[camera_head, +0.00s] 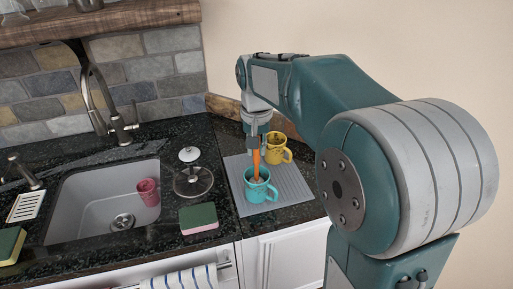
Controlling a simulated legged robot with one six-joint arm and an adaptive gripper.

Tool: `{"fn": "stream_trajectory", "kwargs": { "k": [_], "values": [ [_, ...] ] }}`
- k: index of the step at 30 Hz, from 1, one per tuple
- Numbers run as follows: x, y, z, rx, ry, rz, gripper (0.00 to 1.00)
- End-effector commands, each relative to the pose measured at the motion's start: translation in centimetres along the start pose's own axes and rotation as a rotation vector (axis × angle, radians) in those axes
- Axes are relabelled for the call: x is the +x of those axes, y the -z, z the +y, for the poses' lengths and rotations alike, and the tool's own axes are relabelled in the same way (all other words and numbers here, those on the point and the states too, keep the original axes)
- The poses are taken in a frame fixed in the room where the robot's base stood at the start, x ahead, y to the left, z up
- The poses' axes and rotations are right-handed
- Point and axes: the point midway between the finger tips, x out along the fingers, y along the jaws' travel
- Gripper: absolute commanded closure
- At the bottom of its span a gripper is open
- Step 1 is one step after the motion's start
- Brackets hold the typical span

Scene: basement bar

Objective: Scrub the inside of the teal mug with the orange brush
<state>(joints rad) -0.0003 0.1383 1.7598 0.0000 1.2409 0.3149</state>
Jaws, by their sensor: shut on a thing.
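The teal mug (259,191) stands upright on a grey ribbed drying mat (291,190) on the dark counter, right of the sink. My gripper (257,145) is above the mug and shut on the orange brush (256,163). The brush points down, and its lower end is at or inside the mug's mouth. The mug's near wall hides the brush's tip, so I cannot tell how deep it reaches or whether it touches the inside.
A yellow mug (276,149) stands close behind on the mat. A pink mug (148,192) is in the sink (82,215). A faucet (99,95) rises behind.

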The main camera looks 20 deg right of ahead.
Motion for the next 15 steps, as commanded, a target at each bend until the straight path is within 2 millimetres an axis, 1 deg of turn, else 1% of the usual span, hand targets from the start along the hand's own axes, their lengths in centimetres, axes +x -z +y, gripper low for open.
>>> {"fn": "stream_trajectory", "kwargs": {
  "k": [15],
  "values": [
    [-3.6, 0.0, 0.0, 0.0, 0.001, 0.002, 1.0]
  ]
}}
